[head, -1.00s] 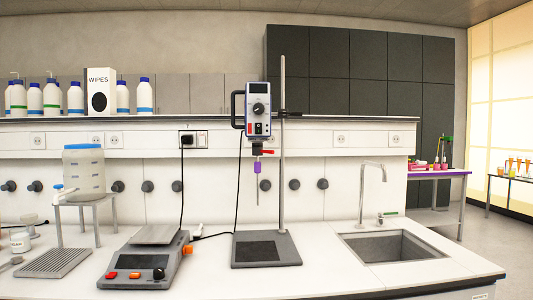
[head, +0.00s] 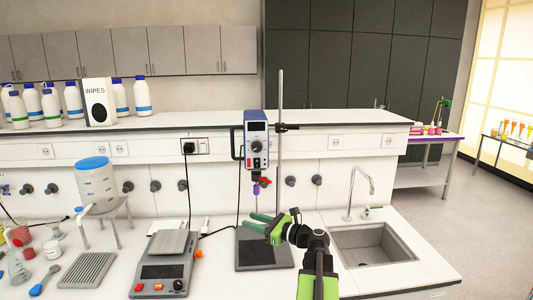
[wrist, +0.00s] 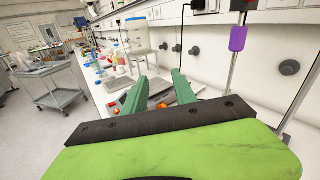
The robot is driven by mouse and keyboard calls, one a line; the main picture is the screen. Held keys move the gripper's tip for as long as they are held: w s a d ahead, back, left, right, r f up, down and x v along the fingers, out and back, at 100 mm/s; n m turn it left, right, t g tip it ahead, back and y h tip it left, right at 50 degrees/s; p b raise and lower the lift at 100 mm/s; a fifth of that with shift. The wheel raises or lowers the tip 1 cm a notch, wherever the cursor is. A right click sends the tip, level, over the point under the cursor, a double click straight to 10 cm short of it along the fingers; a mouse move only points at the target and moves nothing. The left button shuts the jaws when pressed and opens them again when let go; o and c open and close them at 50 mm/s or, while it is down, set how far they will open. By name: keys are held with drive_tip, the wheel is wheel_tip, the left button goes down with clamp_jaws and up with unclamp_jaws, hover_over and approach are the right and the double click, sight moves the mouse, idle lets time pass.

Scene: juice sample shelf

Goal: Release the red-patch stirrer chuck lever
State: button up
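The overhead stirrer (head: 257,140) is a blue and white motor unit clamped to a tall stand on the bench. A small red lever (head: 265,181) sticks out to the right of its dark chuck, sloping slightly down. A purple piece (head: 256,190) sits on the shaft just below; it also shows in the wrist view (wrist: 238,38). My gripper (head: 249,219) has green fingers and is open and empty. It is below and in front of the lever, apart from it.
The stand's dark base plate (head: 284,254) is below my gripper. A water container (head: 96,185) stands on a metal rack further left. Bottles line the shelf above.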

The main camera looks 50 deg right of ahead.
drive_tip(key=s+d+r+m+h+p, duration=0.35)
drive_tip(key=s+d+r+p, duration=0.25)
drive_tip(key=s+d+r, duration=0.5)
approach(260, 177)
drive_tip(key=shift+n+t+h, duration=0.25)
drive_tip(key=shift+t, duration=0.15)
drive_tip(key=w, duration=0.5)
drive_tip(key=w+f, duration=0.1)
drive_tip(key=w, duration=0.1)
drive_tip(key=shift+w+f+b, duration=0.1)
drive_tip(key=shift+w+b, duration=0.1)
drive_tip(key=shift+b, duration=0.15)
clamp_jaws()
